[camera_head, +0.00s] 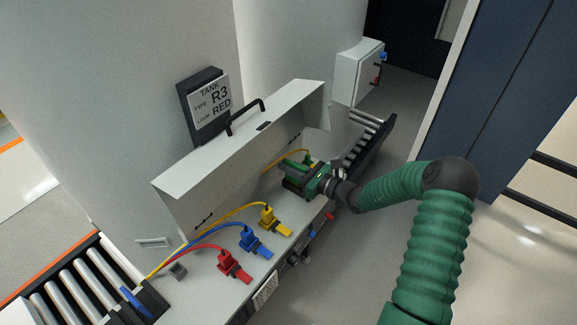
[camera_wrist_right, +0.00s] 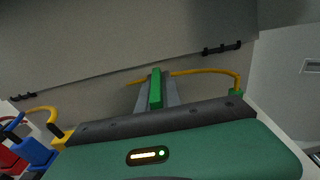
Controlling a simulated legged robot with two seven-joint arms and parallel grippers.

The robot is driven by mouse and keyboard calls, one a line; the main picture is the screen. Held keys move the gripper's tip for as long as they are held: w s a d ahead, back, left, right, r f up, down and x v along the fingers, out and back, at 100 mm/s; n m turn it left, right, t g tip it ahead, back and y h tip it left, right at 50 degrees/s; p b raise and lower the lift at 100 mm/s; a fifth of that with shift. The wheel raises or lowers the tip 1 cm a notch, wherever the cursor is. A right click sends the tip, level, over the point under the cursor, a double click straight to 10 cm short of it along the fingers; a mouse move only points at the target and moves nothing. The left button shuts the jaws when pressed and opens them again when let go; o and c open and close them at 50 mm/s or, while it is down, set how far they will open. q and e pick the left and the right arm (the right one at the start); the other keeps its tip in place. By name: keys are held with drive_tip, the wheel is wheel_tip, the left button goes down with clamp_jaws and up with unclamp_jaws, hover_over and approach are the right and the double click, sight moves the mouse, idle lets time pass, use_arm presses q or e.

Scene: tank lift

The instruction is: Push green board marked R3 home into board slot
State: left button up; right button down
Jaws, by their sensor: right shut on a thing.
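The green board (camera_wrist_right: 155,90) stands edge-on in the right wrist view, between the grey fingers of my right gripper (camera_wrist_right: 156,96). In the head view my right gripper (camera_head: 295,170) is over the far end of the white cabinet top, shut on the board. The gripper's body hides most of the board there, and its R3 mark cannot be read. The board slot is hidden, so I cannot tell how deep the board sits. My left gripper is not in view.
The cabinet's raised lid (camera_head: 235,150) with a black handle stands behind the gripper. Red (camera_head: 230,262), blue (camera_head: 252,241) and yellow (camera_head: 270,218) plugs with cables are nearer. A sign (camera_head: 209,101) reads TANK TYPE R3 LOOM RED. Roller tracks lie at the left (camera_head: 88,283) and far end (camera_head: 368,138).

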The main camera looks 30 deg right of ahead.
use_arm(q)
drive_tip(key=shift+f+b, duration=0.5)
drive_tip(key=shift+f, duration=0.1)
use_arm(e)
drive_tip(key=shift+f, duration=0.8)
drive_tip(key=c, duration=1.5)
unclamp_jaws()
drive_tip(key=shift+o, duration=0.2)
